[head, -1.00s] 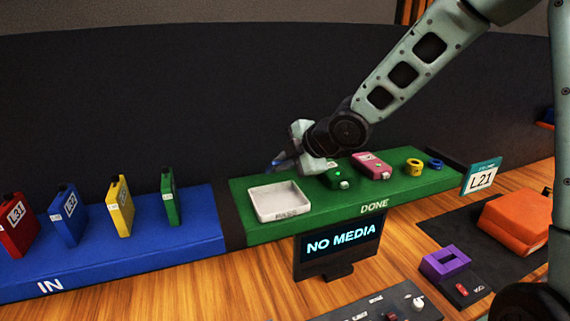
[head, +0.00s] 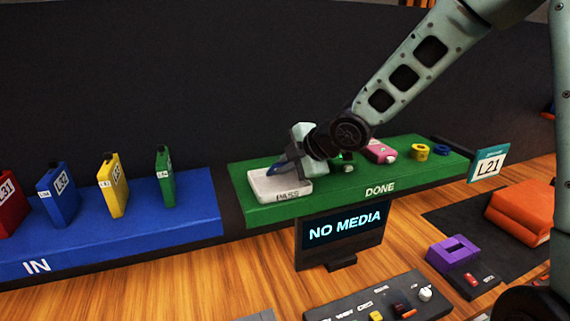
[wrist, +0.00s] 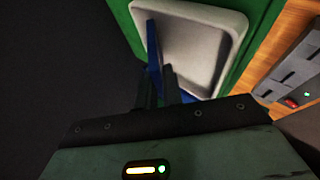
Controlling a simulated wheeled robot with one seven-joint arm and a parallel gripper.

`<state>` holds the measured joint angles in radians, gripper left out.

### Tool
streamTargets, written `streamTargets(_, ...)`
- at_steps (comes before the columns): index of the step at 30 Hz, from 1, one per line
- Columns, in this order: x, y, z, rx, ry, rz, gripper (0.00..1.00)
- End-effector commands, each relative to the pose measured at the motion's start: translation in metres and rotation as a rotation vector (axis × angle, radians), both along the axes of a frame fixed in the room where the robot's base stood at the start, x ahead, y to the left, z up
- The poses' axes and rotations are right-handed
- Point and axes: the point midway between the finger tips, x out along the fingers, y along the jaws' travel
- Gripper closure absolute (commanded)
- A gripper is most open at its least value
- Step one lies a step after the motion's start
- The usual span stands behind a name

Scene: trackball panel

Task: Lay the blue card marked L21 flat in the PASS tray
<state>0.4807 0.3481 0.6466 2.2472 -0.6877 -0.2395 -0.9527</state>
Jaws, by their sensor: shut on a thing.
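The PASS tray (head: 264,192) is white and shallow, with a raised rim, and sits at the left end of the green DONE shelf. Its inside also fills the upper middle of the wrist view (wrist: 205,42). My gripper (head: 296,166) is over the tray's far right part, shut on a blue card (wrist: 153,58). The card shows nearly edge-on, tilted rather than flat, at the tray's inner side in the wrist view. I cannot tell whether it touches the tray floor. Its marking is hidden, and the fingers cover part of it.
On the DONE shelf (head: 330,196), right of the tray, are a pink item (head: 380,152), a yellow ring (head: 420,152) and a blue ring (head: 441,150). An L21 sign (head: 488,164) stands at the right end. The blue IN shelf (head: 190,215) holds several upright cards. A NO MEDIA screen (head: 343,232) stands in front.

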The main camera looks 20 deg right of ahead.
Motion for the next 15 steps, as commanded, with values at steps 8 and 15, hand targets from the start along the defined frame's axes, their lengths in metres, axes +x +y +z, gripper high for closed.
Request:
streamTargets(8, 0.0001, 0.0002, 0.0002, 0.000, 0.000, 0.000, 0.81)
streamTargets(15, 0.0001, 0.0002, 0.0002, 0.000, 0.000, 0.000, 0.67)
